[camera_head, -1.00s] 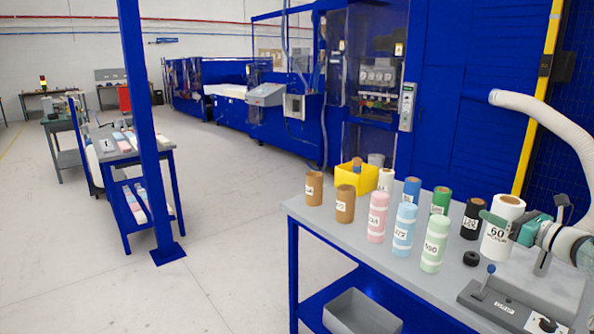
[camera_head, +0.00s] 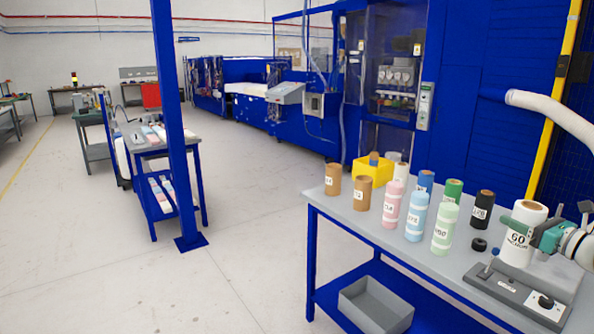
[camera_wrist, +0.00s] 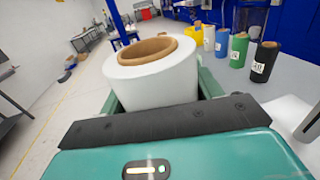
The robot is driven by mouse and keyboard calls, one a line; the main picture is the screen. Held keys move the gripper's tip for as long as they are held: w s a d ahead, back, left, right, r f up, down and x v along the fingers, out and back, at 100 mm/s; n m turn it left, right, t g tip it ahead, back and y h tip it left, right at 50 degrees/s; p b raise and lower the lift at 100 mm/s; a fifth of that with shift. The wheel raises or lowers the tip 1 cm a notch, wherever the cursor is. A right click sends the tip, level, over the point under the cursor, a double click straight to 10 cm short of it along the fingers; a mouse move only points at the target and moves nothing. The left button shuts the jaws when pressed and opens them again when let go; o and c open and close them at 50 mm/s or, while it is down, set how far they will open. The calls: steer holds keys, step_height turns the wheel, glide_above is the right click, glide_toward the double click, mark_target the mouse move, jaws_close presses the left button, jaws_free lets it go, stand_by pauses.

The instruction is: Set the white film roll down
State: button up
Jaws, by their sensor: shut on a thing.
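The white film roll (camera_head: 520,236), labelled 60, is upright at the right end of the grey workbench (camera_head: 330,202), behind a grey device with a knob. My gripper (camera_head: 533,233) reaches it from the right and is shut around it. In the wrist view the white film roll (camera_wrist: 160,82) sits between the green fingers, its brown core facing up.
Pink (camera_head: 392,205), light blue (camera_head: 416,216), light green (camera_head: 444,230) and black (camera_head: 482,206) rolls stand left of the white one. A small black ring (camera_head: 479,244) and the grey device (camera_head: 520,290) lie close by. A yellow bin (camera_head: 372,170) is at the back.

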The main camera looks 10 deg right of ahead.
steer(key=shift+s, duration=0.1)
steer(key=w+a+f+h, duration=0.1)
steer(key=w+a+f, duration=0.4)
steer(key=a+f, duration=0.7)
steer(key=w+a+f, duration=0.4)
steer(key=a+f, duration=0.6)
steer(key=f, duration=0.3)
steer(key=s+a+f+m+h, duration=0.1)
steer(key=s+a+f, duration=0.1)
steer(key=a+f, duration=0.3)
steer(key=s+a+f+m+h, duration=0.1)
steer(key=a+f, duration=0.5)
steer(key=a, duration=0.6)
steer(key=s+a+f+m+h, duration=0.1)
steer(key=s+a+f, duration=0.3)
steer(key=a, duration=0.5)
steer(key=shift+f+t+h, duration=0.3)
steer(key=shift+f+h, duration=0.2)
steer(key=shift+f, duration=0.15)
steer(key=shift+a, duration=0.1)
steer(key=shift+a, duration=0.1)
steer(key=shift+w, duration=0.2)
